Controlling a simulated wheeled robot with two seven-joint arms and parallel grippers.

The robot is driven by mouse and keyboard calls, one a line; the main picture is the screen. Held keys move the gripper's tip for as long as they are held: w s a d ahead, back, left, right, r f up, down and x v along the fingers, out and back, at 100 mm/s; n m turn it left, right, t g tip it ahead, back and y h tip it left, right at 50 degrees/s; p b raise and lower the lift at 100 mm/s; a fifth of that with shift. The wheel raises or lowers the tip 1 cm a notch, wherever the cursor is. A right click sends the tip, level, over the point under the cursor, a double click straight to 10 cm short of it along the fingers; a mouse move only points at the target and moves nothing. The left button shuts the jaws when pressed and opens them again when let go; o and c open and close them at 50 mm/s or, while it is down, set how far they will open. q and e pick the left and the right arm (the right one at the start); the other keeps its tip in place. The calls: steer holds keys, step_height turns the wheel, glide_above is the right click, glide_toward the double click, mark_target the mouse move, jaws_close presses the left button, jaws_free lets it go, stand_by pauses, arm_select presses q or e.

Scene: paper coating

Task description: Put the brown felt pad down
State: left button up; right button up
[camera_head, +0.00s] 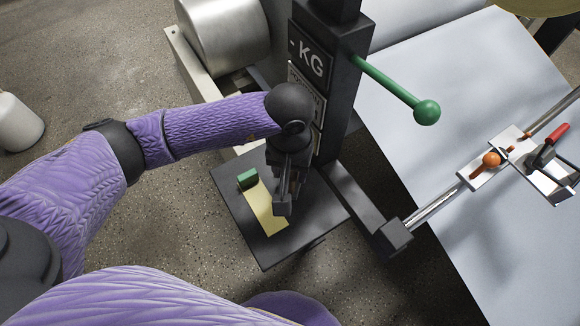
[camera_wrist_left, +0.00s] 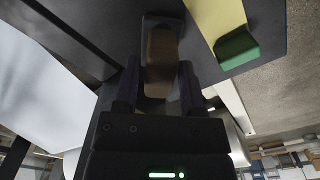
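The brown felt pad (camera_wrist_left: 162,55) shows in the left wrist view between the two fingers of my left gripper (camera_wrist_left: 160,85). The fingers lie close along both its sides, and the gripper looks shut on it. In the head view my left gripper (camera_head: 284,205) points down over the dark square plate (camera_head: 318,215), to the right of a yellow strip (camera_head: 264,208). The pad is hard to make out there behind the fingers. Whether the pad touches the plate I cannot tell. My right gripper is not in view.
A green block (camera_head: 247,179) sits at the upper end of the yellow strip on the plate. A dark post (camera_head: 335,70) with a green-knobbed lever (camera_head: 426,112) stands just behind my gripper. A pale sheet (camera_head: 470,130) and a rail with an orange knob (camera_head: 491,159) are at right.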

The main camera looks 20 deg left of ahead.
arm_select(q)
steer(key=shift+o, duration=1)
steer(key=shift+r, duration=0.1)
